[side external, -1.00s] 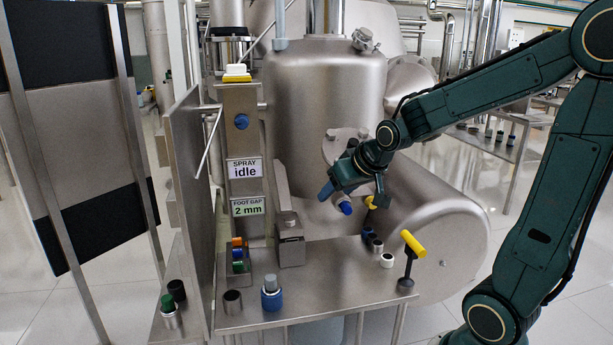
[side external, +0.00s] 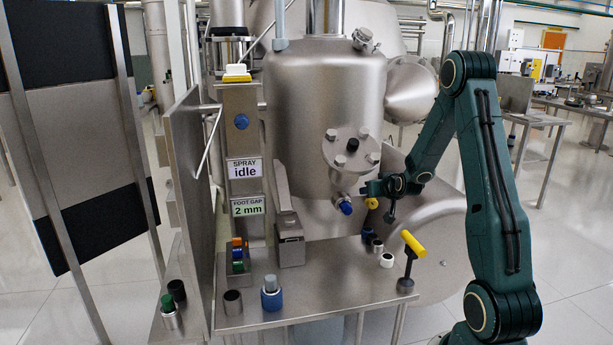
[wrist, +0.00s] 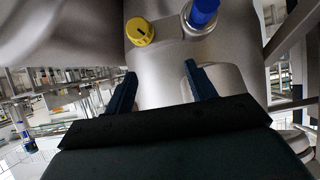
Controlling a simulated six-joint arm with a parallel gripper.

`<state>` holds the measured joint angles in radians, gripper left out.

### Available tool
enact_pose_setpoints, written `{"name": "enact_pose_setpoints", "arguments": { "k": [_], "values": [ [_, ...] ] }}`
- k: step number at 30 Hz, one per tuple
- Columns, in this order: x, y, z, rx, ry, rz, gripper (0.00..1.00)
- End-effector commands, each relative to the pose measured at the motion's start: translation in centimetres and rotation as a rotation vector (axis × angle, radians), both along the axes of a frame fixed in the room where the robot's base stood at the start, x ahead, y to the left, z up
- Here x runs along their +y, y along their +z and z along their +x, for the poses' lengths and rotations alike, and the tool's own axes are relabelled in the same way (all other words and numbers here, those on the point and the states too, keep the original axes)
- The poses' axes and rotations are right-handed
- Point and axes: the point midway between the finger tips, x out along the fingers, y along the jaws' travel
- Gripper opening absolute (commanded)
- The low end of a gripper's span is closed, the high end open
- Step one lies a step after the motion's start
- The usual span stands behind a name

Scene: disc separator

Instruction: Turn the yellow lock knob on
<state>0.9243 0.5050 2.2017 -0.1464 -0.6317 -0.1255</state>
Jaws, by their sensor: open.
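The yellow lock knob (side external: 371,203) sits low on the steel vessel, right of a blue-tipped fitting (side external: 346,207). In the wrist view the knob (wrist: 139,31) is a round yellow cap with a dark mark on its face, at the top centre-left. My gripper (side external: 380,200) is close by the knob in the side view. In the wrist view my gripper (wrist: 160,82) has its two dark blue fingers spread apart with nothing between them. The knob lies beyond the fingertips, towards the left finger. Contact is not visible.
The blue fitting (wrist: 203,12) is close to the knob in the wrist view. A yellow T-handle (side external: 413,243) stands at the table's right end. Several small caps and a blue-based bottle (side external: 271,293) stand on the steel table (side external: 325,292). A display reads "SPRAY idle" (side external: 244,168).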

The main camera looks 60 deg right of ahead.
Motion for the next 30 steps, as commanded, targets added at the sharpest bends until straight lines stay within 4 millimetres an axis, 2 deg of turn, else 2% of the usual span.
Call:
{"name": "enact_pose_setpoints", "arguments": {
  "k": [3, 6, 17, 23, 30],
  "values": [
    [-1.7, 0.3, -0.2, -0.001, 0.010, -0.082, 0.56],
    [-2.5, 0.6, -0.2, -0.002, 0.017, -0.124, 0.56],
    [-2.8, 0.6, -0.2, 0.001, 0.020, -0.145, 0.56],
    [-2.8, -0.4, -0.2, 0.002, 0.020, -0.144, 0.56],
    [-2.8, -2.7, -0.2, 0.002, 0.020, -0.142, 0.56]
  ]
}}
